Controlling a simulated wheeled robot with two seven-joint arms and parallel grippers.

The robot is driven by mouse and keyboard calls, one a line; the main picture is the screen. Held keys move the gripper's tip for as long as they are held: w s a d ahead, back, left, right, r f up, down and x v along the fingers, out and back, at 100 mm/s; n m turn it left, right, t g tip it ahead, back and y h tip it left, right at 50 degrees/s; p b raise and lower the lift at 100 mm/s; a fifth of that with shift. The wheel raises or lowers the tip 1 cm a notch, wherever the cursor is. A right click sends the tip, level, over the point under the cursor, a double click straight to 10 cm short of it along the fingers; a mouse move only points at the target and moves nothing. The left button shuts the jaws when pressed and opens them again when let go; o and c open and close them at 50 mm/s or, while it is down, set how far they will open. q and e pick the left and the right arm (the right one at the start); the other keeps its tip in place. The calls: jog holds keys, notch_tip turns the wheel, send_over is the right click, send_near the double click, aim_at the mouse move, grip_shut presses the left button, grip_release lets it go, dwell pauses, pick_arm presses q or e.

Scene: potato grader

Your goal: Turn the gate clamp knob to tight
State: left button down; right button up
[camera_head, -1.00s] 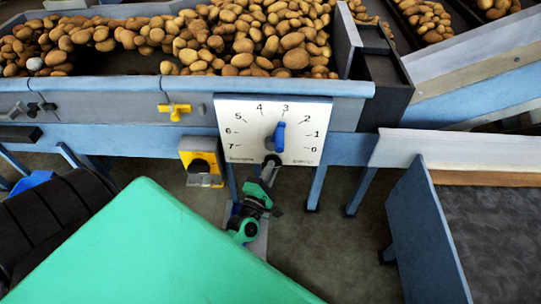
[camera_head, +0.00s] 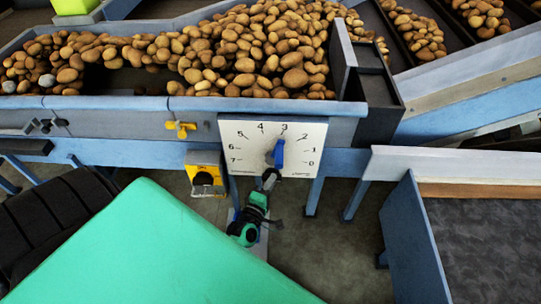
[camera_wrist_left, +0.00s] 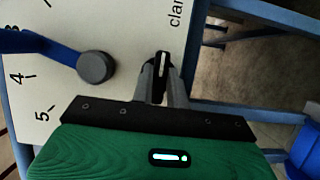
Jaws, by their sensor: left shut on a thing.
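The white dial plate (camera_head: 240,130) has numbers and a blue pointer (camera_head: 279,153) standing near 3. The gate clamp knob (camera_wrist_left: 162,76) is small and black with a white line, seen in the left wrist view beside the partly cut-off "clam" lettering. My left gripper (camera_head: 269,179) is at the plate's lower edge, below the blue pointer. In the left wrist view its fingers (camera_wrist_left: 162,85) are on either side of the clamp knob, shut on it. In the head view the gripper hides the knob. My right gripper is not in view.
A yellow box with a black knob (camera_head: 206,178) hangs left of the plate. A yellow handle (camera_head: 181,128) sits on the blue frame. Potatoes (camera_head: 245,60) fill the trough above. The pointer's grey hub (camera_wrist_left: 95,67) is close to the left fingers. A blue panel (camera_head: 412,240) stands at right.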

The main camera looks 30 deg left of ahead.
pick_arm(q)
jog(key=c, duration=1.4)
grip_release()
jog(key=shift+s, duration=0.1)
